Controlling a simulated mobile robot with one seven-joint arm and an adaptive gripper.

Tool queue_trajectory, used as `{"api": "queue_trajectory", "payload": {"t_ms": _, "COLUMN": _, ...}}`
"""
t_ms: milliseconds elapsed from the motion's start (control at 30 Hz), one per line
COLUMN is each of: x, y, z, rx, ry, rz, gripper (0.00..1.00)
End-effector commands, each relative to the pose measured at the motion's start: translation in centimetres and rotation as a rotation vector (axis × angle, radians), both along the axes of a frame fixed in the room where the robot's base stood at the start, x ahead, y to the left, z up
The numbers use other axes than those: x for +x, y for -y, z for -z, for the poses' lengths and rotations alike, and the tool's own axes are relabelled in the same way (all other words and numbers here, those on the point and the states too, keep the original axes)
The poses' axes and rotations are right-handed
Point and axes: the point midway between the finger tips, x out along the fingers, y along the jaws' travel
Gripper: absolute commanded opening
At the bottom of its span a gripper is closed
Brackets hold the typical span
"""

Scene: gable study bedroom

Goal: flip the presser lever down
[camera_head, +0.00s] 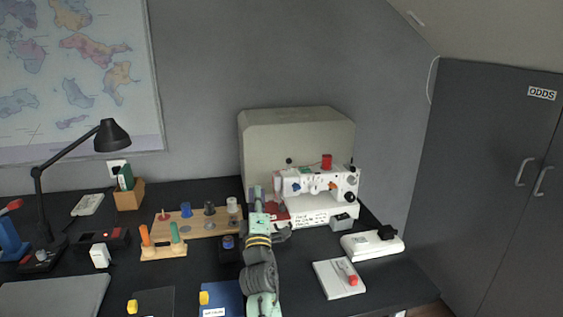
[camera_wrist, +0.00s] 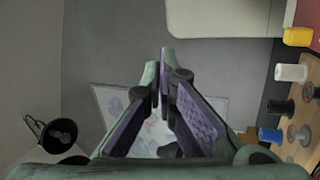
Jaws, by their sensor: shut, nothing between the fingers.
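A white sewing machine (camera_head: 318,190) stands on the dark desk, right of centre in the head view, with a red spool on top and small coloured parts on its front. I cannot tell which small part is the presser lever. My gripper (camera_head: 257,197) is at the machine's left end, near the needle side, and my arm hides some of that end. Whether it touches the machine cannot be told. In the wrist view my gripper (camera_wrist: 164,72) is shut with nothing between the fingers. The sewing machine is not clearly visible there.
A large beige case (camera_head: 296,122) stands behind the machine. A wooden spool board (camera_head: 188,226) is to its left. A white pedal-like block (camera_head: 370,246) and a white pad (camera_head: 333,284) lie to the right. A black lamp (camera_head: 112,136) is far left. A dark wardrobe (camera_head: 480,170) stands right.

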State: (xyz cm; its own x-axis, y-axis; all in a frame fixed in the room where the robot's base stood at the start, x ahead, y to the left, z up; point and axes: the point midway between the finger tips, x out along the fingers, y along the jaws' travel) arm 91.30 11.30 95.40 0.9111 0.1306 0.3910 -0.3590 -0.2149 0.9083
Motion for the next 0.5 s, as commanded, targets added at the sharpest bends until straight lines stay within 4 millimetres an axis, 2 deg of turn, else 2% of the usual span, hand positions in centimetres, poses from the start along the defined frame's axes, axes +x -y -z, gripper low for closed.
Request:
{"api": "queue_trajectory", "payload": {"t_ms": 33, "x": 0.7, "y": 1.6, "z": 0.8, "rx": -0.031, "ry": -0.019, "rz": 0.039, "gripper": 0.00}}
{"api": "queue_trajectory", "payload": {"t_ms": 100, "x": 1.3, "y": 3.0, "z": 1.8, "rx": -0.066, "ry": -0.036, "rz": 0.077, "gripper": 0.00}}
{"api": "queue_trajectory", "payload": {"t_ms": 200, "x": 1.6, "y": 4.0, "z": 2.7, "rx": -0.089, "ry": -0.050, "rz": 0.103, "gripper": 0.00}}
{"api": "queue_trajectory", "payload": {"t_ms": 500, "x": 1.7, "y": 4.1, "z": 2.8, "rx": -0.094, "ry": -0.052, "rz": 0.106, "gripper": 0.00}}
